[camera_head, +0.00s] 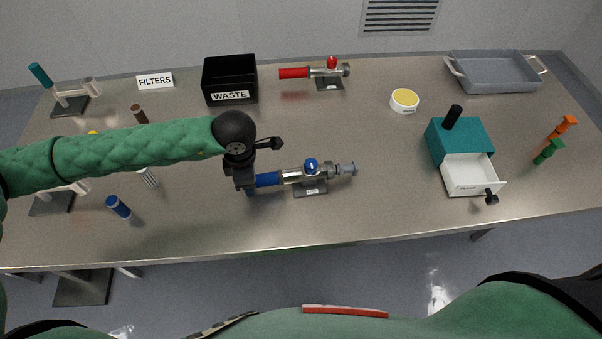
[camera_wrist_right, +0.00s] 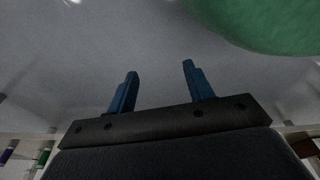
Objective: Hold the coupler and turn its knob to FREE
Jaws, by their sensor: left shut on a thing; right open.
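The coupler (camera_head: 291,176) lies level near the table's front edge, in the middle of the head view. It has a blue sleeve at its left end, a silver body and a grey base with a small label. Its blue knob (camera_head: 311,165) stands on top; the setting it points to is too small to read. My left gripper (camera_head: 251,183) is shut on the coupler's blue sleeve, and its wrist hides part of that end. My right gripper (camera_wrist_right: 158,85) shows only in the right wrist view, open and empty, with grey floor beyond its fingers.
A similar red coupler (camera_head: 310,72) stands at the back, beside the black WASTE bin (camera_head: 229,80). A teal box with an open white drawer (camera_head: 470,176) is at the right.

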